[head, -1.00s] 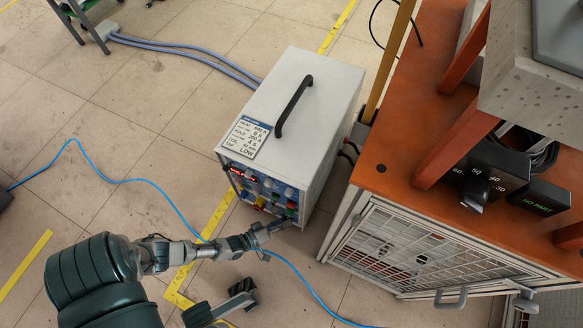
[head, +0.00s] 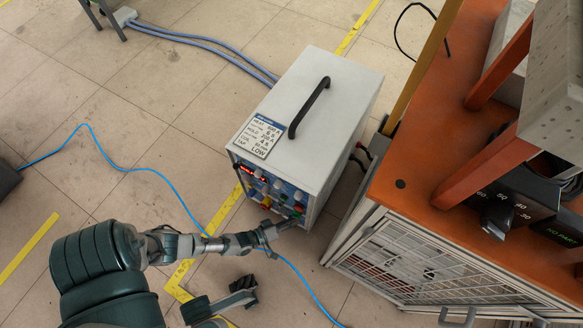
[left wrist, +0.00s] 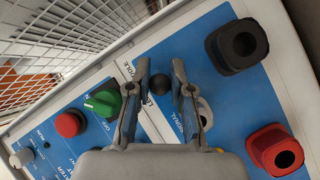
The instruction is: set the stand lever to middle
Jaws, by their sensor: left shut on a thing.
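The white heater box (head: 345,75) stands on the floor in the head view. Its blue front panel (head: 260,184) carries knobs and displays. My left gripper (head: 292,224) is low at the panel's right end. In the left wrist view, my left gripper (left wrist: 160,82) is shut on a black ball knob (left wrist: 158,84), which shows between its fingers. This looks like the lever's knob; its shaft and setting are hidden. The panel lettering beside the fingers is partly covered.
A green rotary knob (left wrist: 103,99) and red button (left wrist: 70,123) lie left of the fingers in the wrist view. Black (left wrist: 237,46) and red (left wrist: 275,149) sockets stick out to the right. An orange-topped bench (head: 425,165) stands right of the box. A blue cable (head: 150,172) crosses the floor.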

